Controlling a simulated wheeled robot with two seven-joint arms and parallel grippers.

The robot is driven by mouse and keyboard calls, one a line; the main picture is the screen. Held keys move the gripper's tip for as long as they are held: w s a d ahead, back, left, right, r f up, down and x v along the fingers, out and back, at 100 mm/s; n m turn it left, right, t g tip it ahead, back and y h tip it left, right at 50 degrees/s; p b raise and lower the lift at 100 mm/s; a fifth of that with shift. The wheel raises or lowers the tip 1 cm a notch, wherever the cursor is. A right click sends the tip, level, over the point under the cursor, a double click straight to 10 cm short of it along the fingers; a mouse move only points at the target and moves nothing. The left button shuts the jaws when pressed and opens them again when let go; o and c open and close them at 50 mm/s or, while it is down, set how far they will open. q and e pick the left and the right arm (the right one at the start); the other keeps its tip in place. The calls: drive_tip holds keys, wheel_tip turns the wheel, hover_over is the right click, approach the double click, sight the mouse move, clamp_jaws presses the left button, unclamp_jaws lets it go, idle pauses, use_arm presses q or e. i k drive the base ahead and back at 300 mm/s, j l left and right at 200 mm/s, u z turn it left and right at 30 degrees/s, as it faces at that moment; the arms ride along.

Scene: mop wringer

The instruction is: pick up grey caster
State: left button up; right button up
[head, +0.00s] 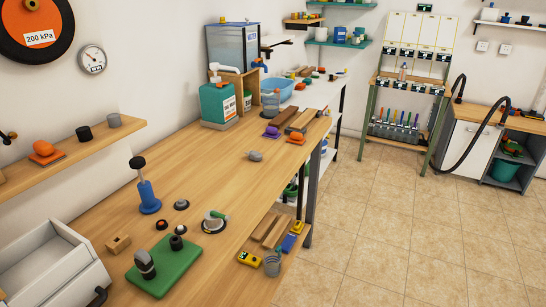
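No single thing is clearly recognisable as the grey caster, and several grey things show in the head view. A small grey lump (255,156) lies on the middle of the wooden workbench (215,165), clear of other things. A short grey cylinder (114,120) stands on the wall shelf (75,152) at the left. A round grey piece (272,265) sits low at the bench's front right, beside a yellow block. Neither of my grippers shows in this view.
A blue hand pump (149,197), a green board (164,266) and a round grey-and-white disc (214,222) occupy the near bench. A teal jug (218,104) and blue basin (277,88) stand at the back. The tiled floor (390,220) to the right is clear.

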sight(254, 155)
drive_tip(key=i+l, duration=0.2)
drive_tip(key=l, duration=0.2)
drive_tip(key=i+l+u, duration=0.15)
drive_tip(key=l, duration=0.2)
drive_tip(key=i+l, duration=0.15)
drive_tip(key=l, duration=0.25)
drive_tip(key=i+l+u, duration=0.1)
drive_tip(key=l, duration=0.3)
drive_tip(key=i, duration=0.1)
